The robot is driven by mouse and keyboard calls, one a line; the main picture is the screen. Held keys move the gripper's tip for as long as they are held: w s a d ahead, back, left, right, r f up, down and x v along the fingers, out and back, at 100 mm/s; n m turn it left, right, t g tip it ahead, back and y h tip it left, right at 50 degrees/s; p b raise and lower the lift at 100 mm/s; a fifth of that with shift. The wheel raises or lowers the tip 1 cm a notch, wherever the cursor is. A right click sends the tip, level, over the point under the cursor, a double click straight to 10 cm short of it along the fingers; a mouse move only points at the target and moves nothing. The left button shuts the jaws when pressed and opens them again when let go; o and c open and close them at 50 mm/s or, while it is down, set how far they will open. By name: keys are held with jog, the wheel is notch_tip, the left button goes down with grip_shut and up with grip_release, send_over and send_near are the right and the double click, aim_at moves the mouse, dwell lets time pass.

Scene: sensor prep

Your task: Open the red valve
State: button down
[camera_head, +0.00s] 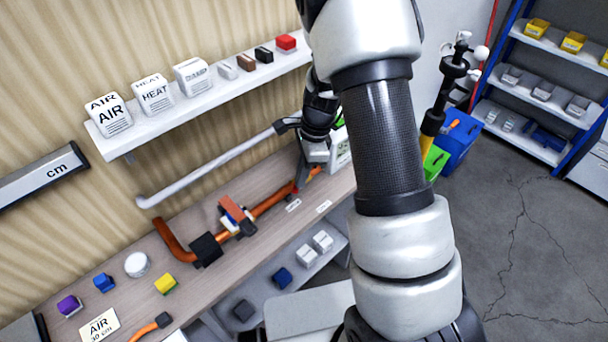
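An orange-copper pipe (268,204) runs along the wooden bench at the wall. A red-orange block-like piece (235,208) sits on it, with white and blue parts beside it. A small, thin red piece (293,188) shows near the pipe's right end. I cannot tell for certain which of these is the red valve. My gripper (304,176) points down at the pipe's right end, close to the thin red piece. Its fingers are small and partly hidden, so contact and opening are unclear.
A grey rail (215,166) runs behind the pipe. A shelf (150,135) with labelled white boxes is above. Small blocks and a white round item (138,264) lie on the bench's left. Green and blue bins (460,140) stand at right. The floor at right is open.

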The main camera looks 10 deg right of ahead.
jog(key=shift+w+a, duration=0.2)
jog(key=shift+a, duration=0.8)
jog(key=shift+f, duration=0.1)
jog(key=shift+w+d, duration=0.65)
jog(key=shift+w, duration=0.05)
